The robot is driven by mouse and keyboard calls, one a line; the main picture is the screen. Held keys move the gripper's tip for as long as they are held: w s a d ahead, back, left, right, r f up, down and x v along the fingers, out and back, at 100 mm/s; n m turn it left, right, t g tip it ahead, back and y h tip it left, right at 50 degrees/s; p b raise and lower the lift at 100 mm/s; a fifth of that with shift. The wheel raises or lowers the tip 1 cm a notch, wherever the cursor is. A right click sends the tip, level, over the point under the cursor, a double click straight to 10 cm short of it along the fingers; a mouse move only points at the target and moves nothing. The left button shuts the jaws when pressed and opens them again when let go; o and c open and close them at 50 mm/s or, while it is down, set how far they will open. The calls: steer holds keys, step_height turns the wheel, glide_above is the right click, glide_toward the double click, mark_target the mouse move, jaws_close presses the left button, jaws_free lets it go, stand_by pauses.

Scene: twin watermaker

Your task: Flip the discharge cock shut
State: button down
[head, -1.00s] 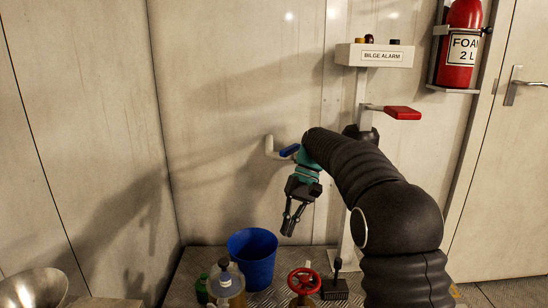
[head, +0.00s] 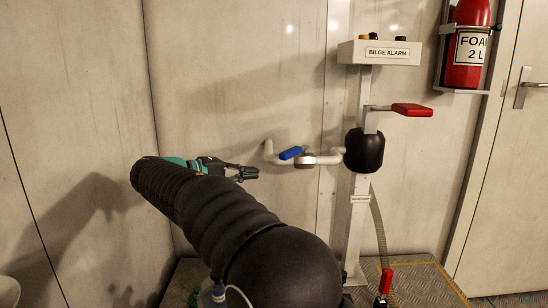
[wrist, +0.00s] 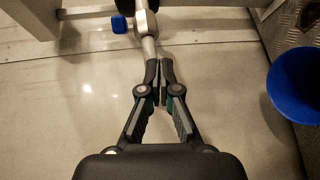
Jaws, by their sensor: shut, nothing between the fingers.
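The discharge cock is on a white pipe (head: 325,159) in front of the wall, with a blue lever handle (head: 290,153) at its left part. In the wrist view the blue handle (wrist: 119,25) shows at the top, left of the pipe (wrist: 148,45) and its round body. The handle's exact angle to the pipe is hard to tell. My gripper (head: 250,173) is left of the handle and a little lower in the head view, apart from it. Its fingers (wrist: 161,70) are shut and empty; in the wrist view they overlap the pipe's near end. Contact cannot be told.
A black pump body (head: 364,151) with a red lever (head: 411,110) stands right of the cock on a white post (head: 357,225). The bilge alarm box (head: 380,52) is above. A blue bucket (wrist: 297,85) shows right in the wrist view. The wall left of the pipe is clear.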

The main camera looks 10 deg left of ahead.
mark_target(295, 152)
steer(key=a+r+t, duration=0.3)
steer(key=a, duration=0.2)
steer(key=w+d+b, duration=0.1)
steer(key=w+d, duration=0.3)
steer(key=d, duration=0.6)
steer(key=shift+w+d+r+n, duration=0.25)
steer(key=shift+w+d+n, duration=0.05)
steer(key=shift+w+n, duration=0.1)
steer(key=shift+s+d+b, duration=0.1)
steer(key=shift+b, duration=0.25)
